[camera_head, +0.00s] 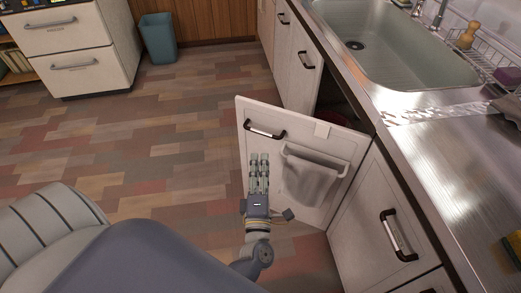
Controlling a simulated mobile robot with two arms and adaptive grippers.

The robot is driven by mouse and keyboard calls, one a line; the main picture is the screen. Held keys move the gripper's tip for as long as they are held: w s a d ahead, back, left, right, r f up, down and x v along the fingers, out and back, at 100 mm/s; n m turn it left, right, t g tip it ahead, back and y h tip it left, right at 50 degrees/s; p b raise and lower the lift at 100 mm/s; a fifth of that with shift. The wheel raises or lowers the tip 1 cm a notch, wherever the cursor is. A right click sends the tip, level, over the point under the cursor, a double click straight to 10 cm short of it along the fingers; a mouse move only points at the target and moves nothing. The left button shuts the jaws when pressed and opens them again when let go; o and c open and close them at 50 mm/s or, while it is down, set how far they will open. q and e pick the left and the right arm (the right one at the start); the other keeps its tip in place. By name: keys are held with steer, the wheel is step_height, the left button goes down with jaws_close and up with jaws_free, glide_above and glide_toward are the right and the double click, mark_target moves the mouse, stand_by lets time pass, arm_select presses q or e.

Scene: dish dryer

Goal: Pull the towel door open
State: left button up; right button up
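The towel door (262,112) is a white cabinet door standing swung out from the counter front. It has a dark-ended metal handle (264,131) near its left edge. A grey towel (309,181) hangs from a white bar on the face I see. A dark gap into the cabinet shows behind the door's top edge. My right gripper is not in view.
A steel sink (385,43) and counter (460,165) run along the right. A drawer handle (398,236) sticks out below the counter. White drawers (66,45) and a teal bin (158,38) stand at the back left. The tiled floor (170,150) left of the door is clear.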

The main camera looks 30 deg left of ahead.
arm_select(q)
steer(key=shift+v, duration=1.05)
steer(key=shift+c, duration=0.6)
